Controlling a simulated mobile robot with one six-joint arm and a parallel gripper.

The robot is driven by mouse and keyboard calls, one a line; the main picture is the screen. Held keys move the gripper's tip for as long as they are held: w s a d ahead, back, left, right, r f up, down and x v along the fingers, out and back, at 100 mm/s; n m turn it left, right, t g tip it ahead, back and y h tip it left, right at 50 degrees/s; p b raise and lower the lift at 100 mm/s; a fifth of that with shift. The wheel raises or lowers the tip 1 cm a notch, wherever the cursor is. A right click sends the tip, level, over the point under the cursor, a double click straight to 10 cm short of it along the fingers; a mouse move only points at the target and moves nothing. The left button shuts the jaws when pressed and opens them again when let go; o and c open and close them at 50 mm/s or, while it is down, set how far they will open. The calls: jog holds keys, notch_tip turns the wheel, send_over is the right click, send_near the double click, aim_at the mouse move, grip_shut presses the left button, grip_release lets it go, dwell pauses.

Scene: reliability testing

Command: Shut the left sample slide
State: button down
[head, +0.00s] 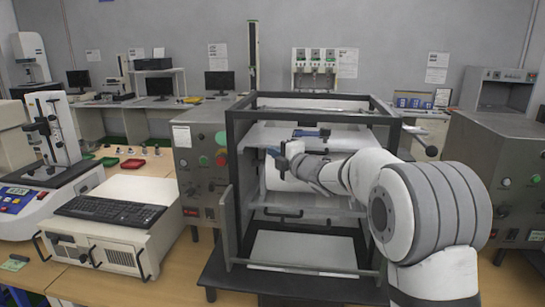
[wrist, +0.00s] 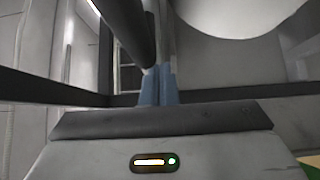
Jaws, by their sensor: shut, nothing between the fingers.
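A dark-framed test rig (head: 236,190) stands open at the front in the head view. Inside it, a pale upper panel (head: 262,134) and a lower pale tray with a dark handle (head: 284,214) show; I cannot tell which part is the left sample slide. My gripper (head: 275,152) is inside the upper part of the rig, with its blue fingertips pointing left. In the wrist view, the blue fingers (wrist: 160,86) are shut together and empty, close to a dark bar (wrist: 128,30). Contact cannot be told. My arm hides the rig's right part.
A grey control box with buttons (head: 198,170) stands left of the rig. A white unit with a black keyboard (head: 110,211) is farther left. Another control box (head: 515,175) stands at right. The rig's frame posts bound the space around my gripper.

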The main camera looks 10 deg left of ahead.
jog(key=s+a+b+v, duration=0.2)
jog(key=b+v, duration=0.1)
jog(key=v, duration=0.8)
jog(key=s+d+f+m+h, duration=0.4)
jog(key=s+d+m+h, duration=0.15)
jog(key=d+m, duration=0.3)
jog(key=s+d+f+m+h, duration=0.3)
jog(key=s+d+m+h, duration=0.1)
jog(key=d+m+h, duration=0.4)
jog(key=s+d+f+m+g, duration=0.2)
jog(key=s+f+m+g, duration=0.3)
jog(key=s, duration=0.7)
jog(key=s+d+f+m+g, duration=0.2)
jog(key=s+f+m+g, duration=0.3)
jog(key=s, duration=0.8)
notch_tip(320, 180, down, 3)
jog(key=shift+s+r+y, duration=0.1)
jog(key=shift+s+y, duration=0.05)
jog(key=shift+y, duration=0.2)
jog(key=c, duration=2.2)
grip_release()
jog(key=shift+m, duration=0.25)
